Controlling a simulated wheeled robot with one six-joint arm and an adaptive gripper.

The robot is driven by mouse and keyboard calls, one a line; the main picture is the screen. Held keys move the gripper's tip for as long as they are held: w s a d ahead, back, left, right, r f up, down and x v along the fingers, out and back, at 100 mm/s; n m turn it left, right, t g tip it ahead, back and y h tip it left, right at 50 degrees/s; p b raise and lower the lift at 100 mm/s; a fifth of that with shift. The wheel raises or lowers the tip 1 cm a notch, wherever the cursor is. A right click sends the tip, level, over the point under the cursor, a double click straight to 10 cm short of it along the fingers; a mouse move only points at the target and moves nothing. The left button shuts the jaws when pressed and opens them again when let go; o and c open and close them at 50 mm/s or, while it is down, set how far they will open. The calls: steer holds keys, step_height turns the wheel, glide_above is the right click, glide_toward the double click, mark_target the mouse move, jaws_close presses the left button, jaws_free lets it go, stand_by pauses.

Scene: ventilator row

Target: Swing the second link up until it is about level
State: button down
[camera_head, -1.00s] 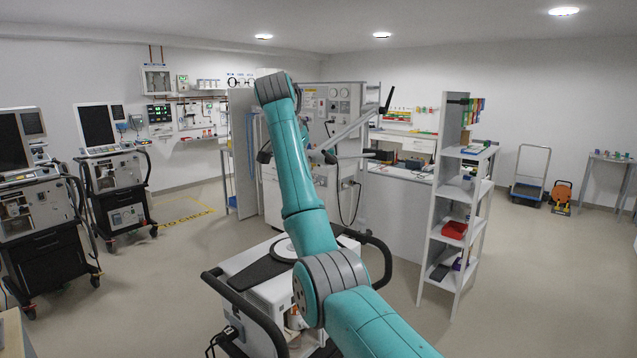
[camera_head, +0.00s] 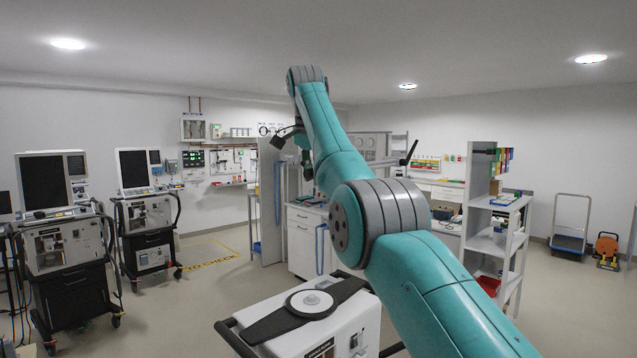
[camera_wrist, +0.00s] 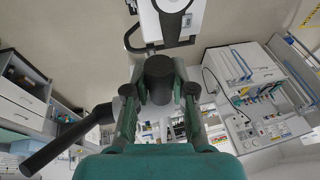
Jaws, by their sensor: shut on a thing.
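In the head view, my gripper (camera_head: 307,168) is beyond my teal arm, small and partly hidden. In the wrist view its green fingers (camera_wrist: 158,100) are closed around a black cylindrical part (camera_wrist: 158,78). A thick black bar (camera_wrist: 65,143) slants down to the left beside the fingers. In the head view, a pale link (camera_head: 388,162) comes out from behind my arm on the right and ends at a slanted black handle (camera_head: 409,152). My arm hides most of this linkage, so I cannot tell its full angle or exactly how the held part joins it.
Ventilators (camera_head: 62,235) on black carts stand at the left. A shelf rack (camera_head: 495,235) stands at the right. Open floor lies between the ventilators and the white unit.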

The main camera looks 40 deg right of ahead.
steer(key=shift+s+r, duration=0.15)
steer(key=shift+r, duration=0.15)
steer(key=c, duration=0.9)
jaws_free()
steer(key=shift+c, duration=0.2)
